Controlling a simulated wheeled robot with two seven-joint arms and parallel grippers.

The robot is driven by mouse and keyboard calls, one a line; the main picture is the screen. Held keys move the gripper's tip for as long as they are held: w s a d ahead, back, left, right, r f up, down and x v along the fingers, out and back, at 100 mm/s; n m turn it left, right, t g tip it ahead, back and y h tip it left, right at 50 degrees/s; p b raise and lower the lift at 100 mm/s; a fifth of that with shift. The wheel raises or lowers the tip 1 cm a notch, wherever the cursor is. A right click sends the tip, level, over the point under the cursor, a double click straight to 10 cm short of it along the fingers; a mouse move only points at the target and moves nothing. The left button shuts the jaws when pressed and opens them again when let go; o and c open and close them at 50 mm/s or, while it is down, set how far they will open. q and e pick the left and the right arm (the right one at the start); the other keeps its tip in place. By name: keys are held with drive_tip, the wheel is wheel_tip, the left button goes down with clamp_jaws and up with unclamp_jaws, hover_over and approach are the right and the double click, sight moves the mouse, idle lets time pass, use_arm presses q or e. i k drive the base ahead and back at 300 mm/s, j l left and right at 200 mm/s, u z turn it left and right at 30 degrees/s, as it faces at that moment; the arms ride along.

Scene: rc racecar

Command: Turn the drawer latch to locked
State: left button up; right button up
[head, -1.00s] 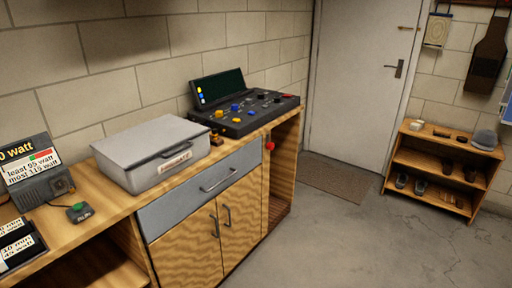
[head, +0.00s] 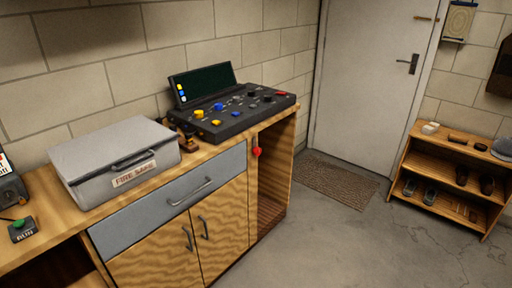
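The grey drawer (head: 160,215) sits under the wooden counter, above two cupboard doors (head: 175,252), and looks closed. It has a curved metal handle (head: 190,192). A small red knob (head: 257,152) is on the wooden upright just right of the drawer; I cannot tell whether it is the latch or which way it is turned. No other latch is clear at this size. Neither of my grippers shows in the head view.
A grey lidded box (head: 115,160) and a black control console (head: 235,110) with coloured knobs stand on the counter. A low wooden shelf (head: 450,165) with shoes stands right of the door (head: 370,80). The concrete floor (head: 350,245) before the counter is clear.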

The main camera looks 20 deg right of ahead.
sight(257, 151)
drive_tip(key=i+l, duration=0.1)
drive_tip(key=l, duration=0.4)
drive_tip(key=i+l+u, duration=0.15)
drive_tip(key=l, duration=0.85)
drive_tip(key=i+l+u, duration=0.1)
drive_tip(key=l, duration=0.4)
drive_tip(key=i+l, duration=0.1)
drive_tip(key=l, duration=0.45)
drive_tip(key=i+l, duration=0.1)
drive_tip(key=l, duration=1)
drive_tip(key=i+l, duration=0.15)
drive_tip(key=l, duration=0.4)
